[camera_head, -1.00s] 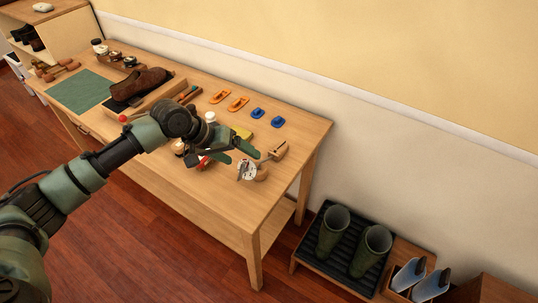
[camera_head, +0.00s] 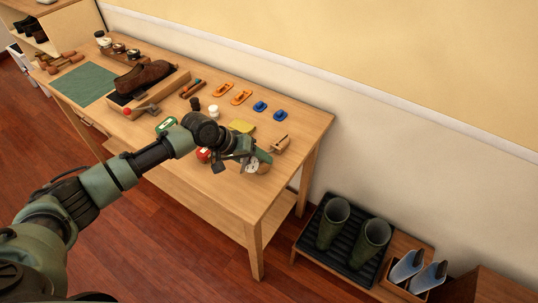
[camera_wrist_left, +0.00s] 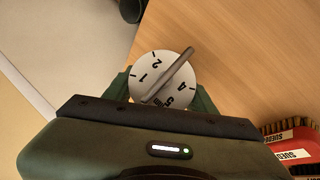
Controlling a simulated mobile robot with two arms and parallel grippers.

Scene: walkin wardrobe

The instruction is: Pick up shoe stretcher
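The shoe stretcher (camera_head: 263,169) appears as a small wooden body with a white numbered dial near the front right of the workbench; the gripper partly hides it. In the left wrist view the dial (camera_wrist_left: 150,72) shows a grey pointer knob. My left gripper (camera_head: 252,158) is low over the stretcher. In the left wrist view its green fingers (camera_wrist_left: 160,98) are spread to either side of the dial, with their tips hidden behind it. No firm contact shows. My right gripper is not in view.
A suede brush (camera_wrist_left: 290,138) lies close to the gripper. Green boots (camera_head: 370,243) stand right of the bench.

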